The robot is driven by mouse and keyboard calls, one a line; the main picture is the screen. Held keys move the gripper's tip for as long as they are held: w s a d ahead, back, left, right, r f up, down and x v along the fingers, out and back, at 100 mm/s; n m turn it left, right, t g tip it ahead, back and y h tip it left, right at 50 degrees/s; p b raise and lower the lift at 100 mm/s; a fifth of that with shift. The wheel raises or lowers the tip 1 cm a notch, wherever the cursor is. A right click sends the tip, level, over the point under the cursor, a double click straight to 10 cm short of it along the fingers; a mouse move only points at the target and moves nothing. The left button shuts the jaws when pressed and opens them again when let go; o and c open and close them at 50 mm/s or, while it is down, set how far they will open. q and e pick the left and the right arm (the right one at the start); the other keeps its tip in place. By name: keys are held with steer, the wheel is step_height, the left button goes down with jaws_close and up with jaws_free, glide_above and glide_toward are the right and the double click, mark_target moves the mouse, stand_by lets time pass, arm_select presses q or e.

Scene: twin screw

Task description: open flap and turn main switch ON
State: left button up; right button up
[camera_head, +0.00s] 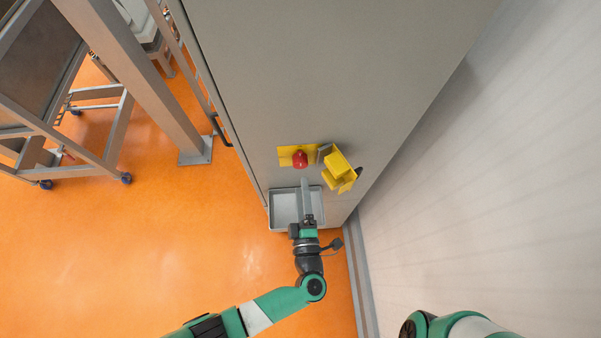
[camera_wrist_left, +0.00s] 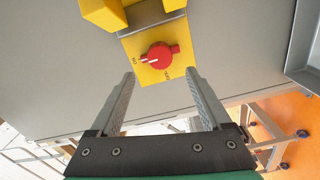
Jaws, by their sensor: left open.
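The red switch knob (camera_head: 300,158) sits on a yellow plate (camera_head: 285,155) on the grey cabinet's face. In the left wrist view the knob (camera_wrist_left: 160,56) is uncovered, with a pale mark on its left side. Small lettering is on the plate. A yellow blocky piece (camera_head: 338,165) with a grey part stands out beside the plate; whether it is the flap I cannot tell. My left gripper (camera_wrist_left: 158,76) is open and empty, its fingertips apart on either side below the knob, not seen touching it. My right gripper is out of view.
A grey tray (camera_head: 272,212) is on the cabinet below the switch, next to my left gripper. A pale wall (camera_head: 480,200) stands at the right. A post and a wheeled frame (camera_head: 115,135) stand at the left. Orange floor (camera_head: 150,240) is open at the lower left.

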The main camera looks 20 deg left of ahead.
arm_select(q)
steer(key=v, duration=0.5)
stand_by(0.3)
